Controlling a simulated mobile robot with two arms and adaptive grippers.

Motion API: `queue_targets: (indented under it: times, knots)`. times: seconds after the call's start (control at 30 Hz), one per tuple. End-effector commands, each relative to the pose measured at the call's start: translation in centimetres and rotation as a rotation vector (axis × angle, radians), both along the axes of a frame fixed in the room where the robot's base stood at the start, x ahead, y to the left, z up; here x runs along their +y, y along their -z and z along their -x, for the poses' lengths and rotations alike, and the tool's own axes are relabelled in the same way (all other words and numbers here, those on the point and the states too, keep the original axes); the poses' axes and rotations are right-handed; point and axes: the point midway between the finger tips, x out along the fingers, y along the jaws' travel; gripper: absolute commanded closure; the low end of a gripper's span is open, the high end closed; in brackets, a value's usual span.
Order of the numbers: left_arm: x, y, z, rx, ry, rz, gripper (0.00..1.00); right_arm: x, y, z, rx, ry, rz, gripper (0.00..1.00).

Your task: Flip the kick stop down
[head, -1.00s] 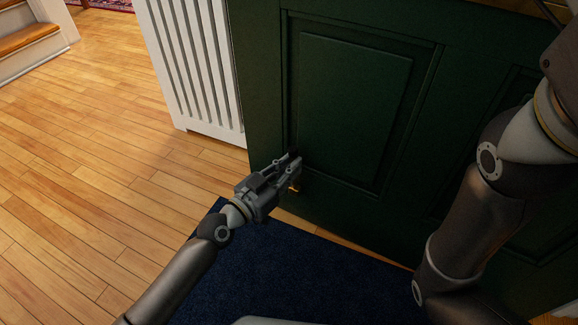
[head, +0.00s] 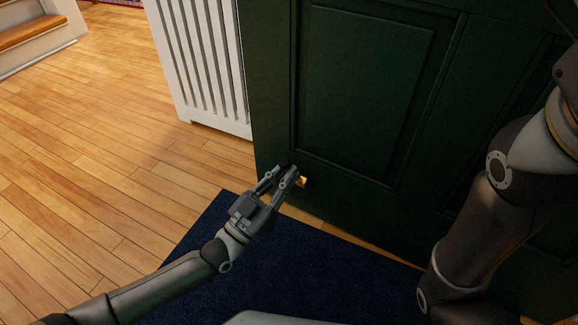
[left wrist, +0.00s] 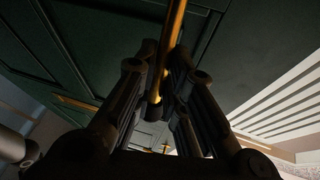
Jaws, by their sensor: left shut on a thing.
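The kick stop (head: 302,181) is a small brass piece low on the dark green door (head: 370,90), near its left edge. My left gripper (head: 287,174) is at it, and the fingers cover part of it. In the left wrist view a brass rod, the kick stop (left wrist: 174,35), runs down between the fingers of my left gripper (left wrist: 160,75), which are shut on it. Its far end and foot are partly hidden by the fingers. My right arm shows at the right of the head view, but its gripper is out of the picture.
A dark blue mat (head: 270,270) lies on the wooden floor (head: 90,150) in front of the door. A white slatted radiator cover (head: 205,65) stands just left of the door. A stair (head: 35,35) is at the far left, with open floor between.

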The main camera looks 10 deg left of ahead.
Motion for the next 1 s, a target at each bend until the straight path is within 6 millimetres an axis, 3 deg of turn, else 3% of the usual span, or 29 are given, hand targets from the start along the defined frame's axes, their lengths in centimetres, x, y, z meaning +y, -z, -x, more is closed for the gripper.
queue_targets:
  times: [0.4, 0.97, 1.0]
  knots:
    - [0.5, 1.5, 1.4, -0.153, 0.0, 0.07, 1.0, 0.0, 0.8, 0.1, -0.002, 0.0, 0.0, 1.0]
    - [0.6, 1.7, 1.6, -0.183, 0.0, 0.082, 1.0, 0.0, 0.9, 0.1, -0.002, -0.001, 0.0, 1.0]
    - [0.6, 1.7, 1.6, -0.183, 0.0, 0.082, 0.86, 0.0, 0.9, 0.1, -0.002, -0.001, 0.0, 1.0]
